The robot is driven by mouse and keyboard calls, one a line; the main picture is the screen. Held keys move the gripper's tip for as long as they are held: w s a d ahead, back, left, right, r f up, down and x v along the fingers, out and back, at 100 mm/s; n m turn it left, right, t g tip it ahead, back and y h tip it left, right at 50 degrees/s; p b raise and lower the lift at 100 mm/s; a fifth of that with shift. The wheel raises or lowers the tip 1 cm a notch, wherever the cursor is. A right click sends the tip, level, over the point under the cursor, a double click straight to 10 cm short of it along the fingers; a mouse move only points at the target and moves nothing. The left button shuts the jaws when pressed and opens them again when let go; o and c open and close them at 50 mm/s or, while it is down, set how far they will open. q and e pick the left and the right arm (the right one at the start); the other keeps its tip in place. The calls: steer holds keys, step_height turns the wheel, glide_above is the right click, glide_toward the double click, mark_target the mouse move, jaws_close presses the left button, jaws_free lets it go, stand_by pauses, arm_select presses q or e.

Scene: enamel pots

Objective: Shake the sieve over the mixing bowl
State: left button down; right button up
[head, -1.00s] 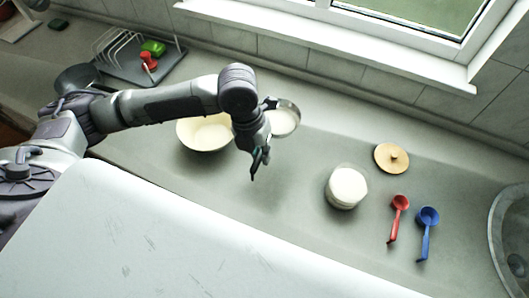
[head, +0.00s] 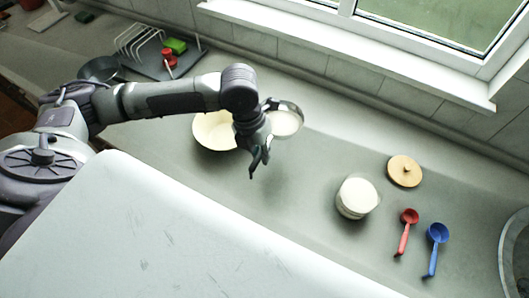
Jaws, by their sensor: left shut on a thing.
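The sieve (head: 286,123) is a round metal-rimmed pan with white material in it, to the right of my left arm. My left gripper (head: 259,162) is shut on it; the grip itself is mostly hidden by the wrist. The cream mixing bowl (head: 211,132) stands on the counter to the left of the sieve, its right side hidden behind my arm. In the picture the sieve appears beside the bowl, to the right of its visible part. My right gripper is out of view.
A jar with white contents (head: 357,198), a wooden lid (head: 404,171), a red scoop (head: 407,230) and a blue scoop (head: 436,248) lie to the right. A dish rack (head: 150,50) and dark pan (head: 98,69) stand at the back left. The middle counter is clear.

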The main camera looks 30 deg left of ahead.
arm_select(q)
steer(key=s+a+p, duration=0.2)
steer(key=a+p, duration=0.2)
steer(key=a, duration=1.4)
steer(key=shift+s+a, duration=0.15)
steer(key=shift+s, duration=0.05)
stand_by(3.4)
stand_by(0.5)
step_height(320, 180, down, 4)
steer(key=shift+b, duration=0.85)
